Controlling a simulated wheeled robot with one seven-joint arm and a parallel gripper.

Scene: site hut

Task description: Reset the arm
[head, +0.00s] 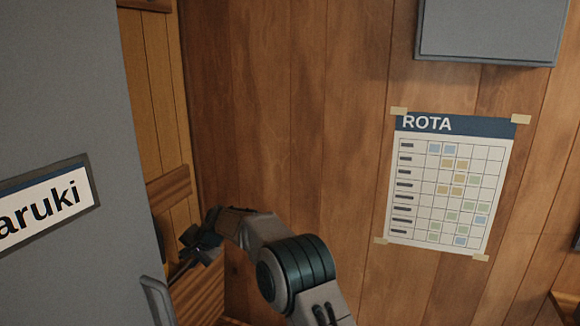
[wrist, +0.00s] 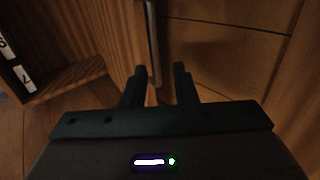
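My arm reaches up from the bottom of the head view and bends left at a dark, ribbed joint. My gripper (head: 195,252) is at its end, small and dark, between the grey door and the plank wall. In the wrist view my gripper (wrist: 161,72) shows two dark fingers standing apart with a gap between them.
A grey door (head: 70,110) with a nameplate (head: 45,207) ending in "aruki" and a handle (head: 157,298) fills the left. A rota sheet (head: 448,185) is taped to the plank wall (head: 300,110). A grey box (head: 490,30) hangs top right. A wooden shelf (wrist: 75,75) shows left in the wrist view.

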